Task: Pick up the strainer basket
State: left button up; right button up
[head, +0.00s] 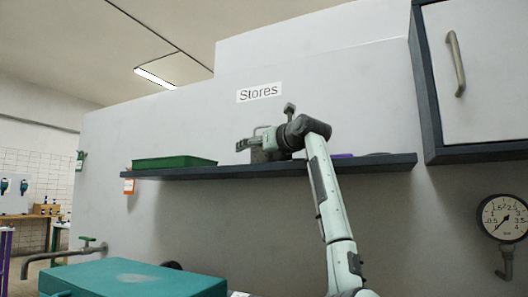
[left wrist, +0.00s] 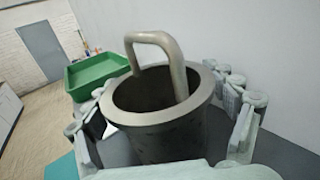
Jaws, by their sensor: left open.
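The strainer basket (head: 258,156) is a grey tapered cup with an arched bail handle. It stands upright on the dark wall shelf (head: 220,172) below the "Stores" sign. In the left wrist view the basket (left wrist: 160,135) fills the middle, its hollow inside and handle showing. My left gripper (head: 250,146) is at the basket, partly covering it in the head view. It is open, with its fingers on both sides of the basket wall; whether they touch it I cannot tell. My right gripper is not in view.
A green tray (head: 175,162) is on the shelf left of the basket. A purple item (head: 342,156) lies to the right behind my arm. A wall cabinet (head: 480,75) hangs at the right. A teal box (head: 140,280) stands below, with a pressure gauge (head: 502,217) at lower right.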

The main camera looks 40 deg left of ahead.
pick_arm(q)
jog(key=shift+c, duration=0.2)
jog(key=c, duration=1.4)
